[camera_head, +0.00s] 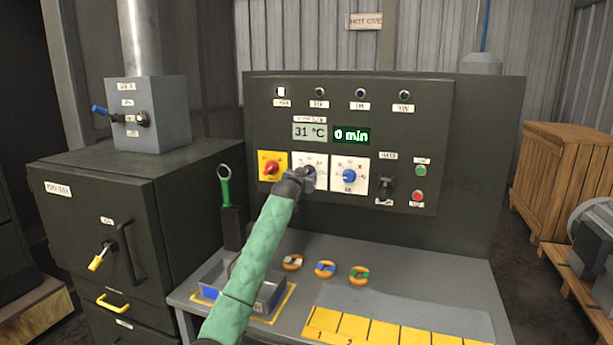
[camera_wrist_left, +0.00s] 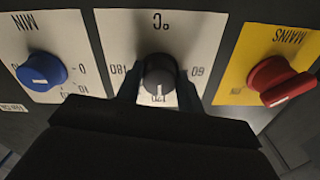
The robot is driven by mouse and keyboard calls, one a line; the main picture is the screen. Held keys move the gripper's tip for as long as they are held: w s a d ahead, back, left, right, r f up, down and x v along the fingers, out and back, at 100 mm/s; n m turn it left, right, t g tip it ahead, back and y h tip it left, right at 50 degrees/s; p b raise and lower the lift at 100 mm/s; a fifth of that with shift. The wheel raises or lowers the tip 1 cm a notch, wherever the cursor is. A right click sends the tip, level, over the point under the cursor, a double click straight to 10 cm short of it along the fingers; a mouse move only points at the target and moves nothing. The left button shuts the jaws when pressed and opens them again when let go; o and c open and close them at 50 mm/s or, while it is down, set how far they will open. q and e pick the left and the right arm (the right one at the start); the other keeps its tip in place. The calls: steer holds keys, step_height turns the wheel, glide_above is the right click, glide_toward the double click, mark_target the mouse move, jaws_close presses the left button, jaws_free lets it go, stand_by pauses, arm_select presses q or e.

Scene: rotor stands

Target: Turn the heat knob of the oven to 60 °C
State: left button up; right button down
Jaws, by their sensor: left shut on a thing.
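The heat knob (camera_head: 310,171) is black and sits on a white °C dial plate in the middle of the oven panel. In the left wrist view, which shows the panel upside down, the knob (camera_wrist_left: 159,74) has a white line that appears to point at the 120 mark. The 60 mark lies to its right and 180 to its left there. My left gripper (camera_head: 301,179) is shut on the knob, one finger on each side, and partly hides the dial plate. The temperature display (camera_head: 310,132) reads 31 °C. My right gripper is not in view.
The red mains switch (camera_head: 271,167) on its yellow plate and the blue minute knob (camera_head: 349,176) flank the heat knob closely. The timer display (camera_head: 351,135) reads 0 min. A black lever (camera_head: 386,187) and green and red buttons are further right. Several rings lie on the bench below.

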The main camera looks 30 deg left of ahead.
arm_select(q)
steer(key=n+p, duration=0.2)
steer(key=n, duration=1.1)
steer(key=shift+d+r, duration=0.1)
steer(key=shift+d, duration=0.05)
steer(key=shift+n+p, duration=0.95)
steer(key=shift+n, duration=1.45)
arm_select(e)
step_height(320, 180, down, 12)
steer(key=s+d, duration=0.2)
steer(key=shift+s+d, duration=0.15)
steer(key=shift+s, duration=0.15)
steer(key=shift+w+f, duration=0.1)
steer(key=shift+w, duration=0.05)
arm_select(q)
steer(key=o, duration=1)
